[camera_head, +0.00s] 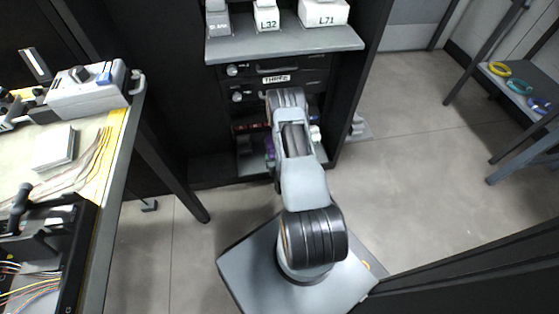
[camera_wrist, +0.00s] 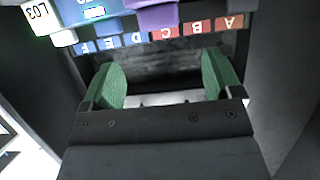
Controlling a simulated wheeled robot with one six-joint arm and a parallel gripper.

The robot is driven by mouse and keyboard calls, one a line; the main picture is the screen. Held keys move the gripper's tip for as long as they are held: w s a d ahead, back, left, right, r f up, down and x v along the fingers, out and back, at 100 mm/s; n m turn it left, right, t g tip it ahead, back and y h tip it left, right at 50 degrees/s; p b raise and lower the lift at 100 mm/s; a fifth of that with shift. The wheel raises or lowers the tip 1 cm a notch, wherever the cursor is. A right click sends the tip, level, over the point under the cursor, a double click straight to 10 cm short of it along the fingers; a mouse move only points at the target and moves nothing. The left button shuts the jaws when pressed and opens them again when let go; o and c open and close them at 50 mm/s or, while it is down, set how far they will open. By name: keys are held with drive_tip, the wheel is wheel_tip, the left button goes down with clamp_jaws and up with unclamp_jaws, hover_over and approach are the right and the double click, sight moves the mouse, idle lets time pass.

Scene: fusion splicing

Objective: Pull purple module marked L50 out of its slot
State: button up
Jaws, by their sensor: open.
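A purple module (camera_wrist: 155,17) shows at the top edge of the wrist view, cut off by the frame, above the row of slot letters. Its marking is not readable. In the head view a purple patch (camera_head: 270,148) shows low in the rack, just left of my arm. My gripper (camera_wrist: 163,82) has its two green-padded fingers spread apart with nothing between them. The purple module lies beyond the fingertips and apart from them. In the head view my arm hides the gripper and much of the rack's lower shelf.
A blue module (camera_wrist: 90,10) and a white one marked L03 (camera_wrist: 42,14) sit beside the purple one. Coloured letter tags (camera_wrist: 194,27) line the slot edge. Above, a shelf (camera_head: 285,44) holds white boxes. A workbench (camera_head: 118,165) stands left; open floor (camera_head: 405,150) lies right.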

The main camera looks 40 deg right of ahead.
drive_tip(key=shift+p+v, duration=0.6)
drive_tip(key=shift+v, duration=1.7)
